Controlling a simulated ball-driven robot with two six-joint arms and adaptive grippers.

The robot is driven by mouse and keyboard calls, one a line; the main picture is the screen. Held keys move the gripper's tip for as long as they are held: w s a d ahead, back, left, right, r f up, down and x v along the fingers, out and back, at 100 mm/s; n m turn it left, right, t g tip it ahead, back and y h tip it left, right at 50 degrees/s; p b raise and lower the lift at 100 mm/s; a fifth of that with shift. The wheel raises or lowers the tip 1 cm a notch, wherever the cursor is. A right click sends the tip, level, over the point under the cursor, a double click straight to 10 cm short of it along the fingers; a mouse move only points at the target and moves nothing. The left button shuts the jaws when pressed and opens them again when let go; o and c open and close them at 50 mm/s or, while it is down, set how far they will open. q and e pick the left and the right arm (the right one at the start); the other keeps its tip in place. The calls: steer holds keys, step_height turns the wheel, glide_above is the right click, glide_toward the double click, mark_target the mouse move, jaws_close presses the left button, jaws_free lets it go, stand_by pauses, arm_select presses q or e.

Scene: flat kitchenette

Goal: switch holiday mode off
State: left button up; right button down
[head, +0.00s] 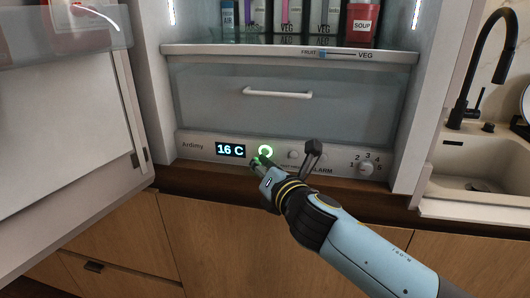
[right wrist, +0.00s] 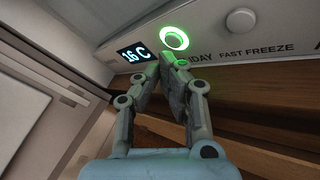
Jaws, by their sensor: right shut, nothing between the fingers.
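The holiday button (head: 265,150) sits on the fridge's control panel (head: 200,147), ringed in bright green light. In the right wrist view the lit button (right wrist: 174,39) is just above my fingertips, and part of its label, ending in "IDAY", shows beside them. My right gripper (head: 257,163) is shut and empty, its tips close below the button. It also shows in the right wrist view (right wrist: 166,62). I cannot tell whether the tips touch the panel. The display (head: 230,150) reads 16 C. My left gripper is not in view.
The fast freeze button (right wrist: 240,20) is right of the holiday button. A drawer (head: 275,100) is above; the fridge door (head: 70,150) stands open at left.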

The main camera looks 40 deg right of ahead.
steer(key=shift+w+d, duration=0.25)
steer(key=shift+d, duration=0.05)
steer(key=shift+w+d, duration=0.2)
steer(key=shift+d, duration=0.05)
stand_by(0.7)
steer(key=shift+a, duration=0.1)
steer(key=shift+s+a, duration=0.5)
stand_by(0.3)
steer(key=s+a, duration=0.3)
steer(key=shift+s+a, duration=0.15)
steer(key=shift+a, duration=0.25)
stand_by(0.5)
